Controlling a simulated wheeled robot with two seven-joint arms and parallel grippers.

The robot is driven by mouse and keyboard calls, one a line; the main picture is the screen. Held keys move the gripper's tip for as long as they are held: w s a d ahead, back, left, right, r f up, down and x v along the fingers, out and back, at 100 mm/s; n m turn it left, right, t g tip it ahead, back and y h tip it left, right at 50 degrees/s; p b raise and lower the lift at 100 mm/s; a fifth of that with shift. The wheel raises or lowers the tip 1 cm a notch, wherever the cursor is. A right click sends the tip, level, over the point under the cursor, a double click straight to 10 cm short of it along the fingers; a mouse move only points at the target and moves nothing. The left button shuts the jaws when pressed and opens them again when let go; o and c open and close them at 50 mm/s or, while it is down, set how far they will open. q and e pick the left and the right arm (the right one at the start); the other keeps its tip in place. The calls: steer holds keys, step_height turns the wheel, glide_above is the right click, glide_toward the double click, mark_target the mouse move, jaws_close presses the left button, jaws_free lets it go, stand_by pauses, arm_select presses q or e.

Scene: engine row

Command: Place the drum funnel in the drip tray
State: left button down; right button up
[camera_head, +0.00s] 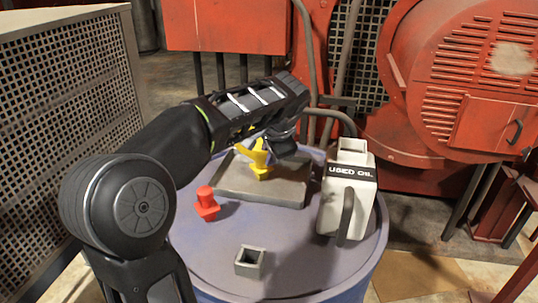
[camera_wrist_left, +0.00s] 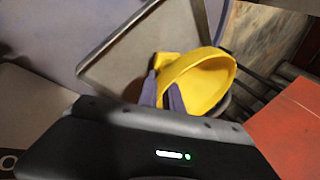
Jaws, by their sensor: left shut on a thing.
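The yellow drum funnel (camera_head: 259,152) is held by my left gripper (camera_head: 268,145), over the grey drip tray (camera_head: 232,188) on the drum top. In the left wrist view, the funnel (camera_wrist_left: 208,84) has its wide bowl to the right and a narrower yellow part at the left. The fingers of my left gripper (camera_wrist_left: 170,95) are shut on it. The drip tray (camera_wrist_left: 125,58) lies behind and to the left there. I cannot tell whether the funnel touches the tray. My right gripper is not in view.
A small grey square cup (camera_head: 250,262) is at the front. A white "USED OIL" jug (camera_head: 335,205) stands right of the tray. The blue drum top (camera_head: 300,258) is clear around them. Red machinery (camera_head: 460,75) is behind.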

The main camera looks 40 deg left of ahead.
arm_select(q)
steer(key=c, duration=1.5)
jaws_free()
steer(key=p+v, duration=0.1)
steer(key=v, duration=1.1)
